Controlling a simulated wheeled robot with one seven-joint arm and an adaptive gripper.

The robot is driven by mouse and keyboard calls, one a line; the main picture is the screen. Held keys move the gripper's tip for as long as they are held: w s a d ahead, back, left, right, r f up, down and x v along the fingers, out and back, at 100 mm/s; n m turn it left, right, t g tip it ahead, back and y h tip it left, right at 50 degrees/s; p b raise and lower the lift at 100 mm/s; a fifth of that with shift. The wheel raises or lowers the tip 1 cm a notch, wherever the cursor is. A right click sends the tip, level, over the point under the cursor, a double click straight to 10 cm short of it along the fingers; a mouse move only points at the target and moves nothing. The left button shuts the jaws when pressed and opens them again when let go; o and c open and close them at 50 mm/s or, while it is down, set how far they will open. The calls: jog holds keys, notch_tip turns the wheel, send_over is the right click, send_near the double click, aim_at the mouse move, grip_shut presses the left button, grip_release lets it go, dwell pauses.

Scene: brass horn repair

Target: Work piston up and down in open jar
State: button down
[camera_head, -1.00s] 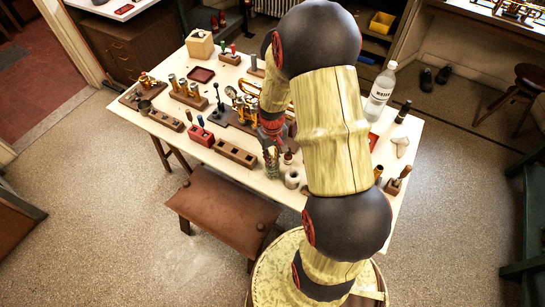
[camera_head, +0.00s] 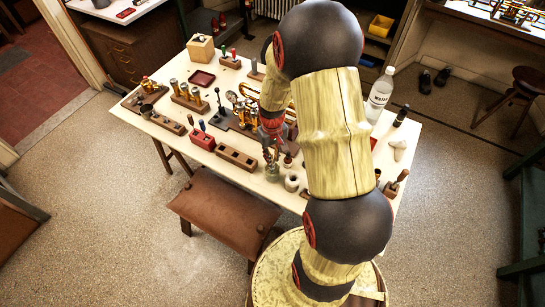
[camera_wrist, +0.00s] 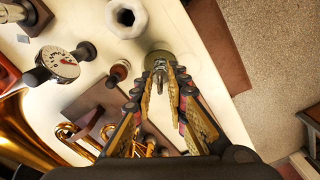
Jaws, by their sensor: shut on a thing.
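My gripper (camera_wrist: 160,88) is shut on the piston (camera_wrist: 159,68), a slim metal part between the fingertips in the wrist view. The piston's lower end is at the mouth of the open jar (camera_wrist: 152,56); how deep it sits is unclear. In the head view the jar (camera_head: 272,173) is a small greenish glass vessel near the front edge of the table, with my gripper (camera_head: 270,153) directly above it. My fingers hide most of the piston there.
A pale ring-shaped pot (camera_head: 292,182) stands right of the jar, and a small red-topped bottle (camera_wrist: 120,70) is close by. A wooden block with holes (camera_head: 236,158) lies left. A brown bench (camera_head: 228,213) stands in front.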

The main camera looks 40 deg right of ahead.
jog(key=shift+f+b, duration=1)
jog(key=shift+f, duration=0.7)
jog(key=shift+r+p, duration=1.35)
jog(key=shift+r, duration=0.4)
jog(key=shift+f, duration=0.1)
jog(key=shift+p, duration=0.4)
jog(key=shift+f+b, duration=1.1)
jog(key=shift+f, duration=0.55)
jog(key=shift+r, duration=0.1)
jog(key=shift+r+p, duration=1.35)
jog(key=shift+r, duration=0.3)
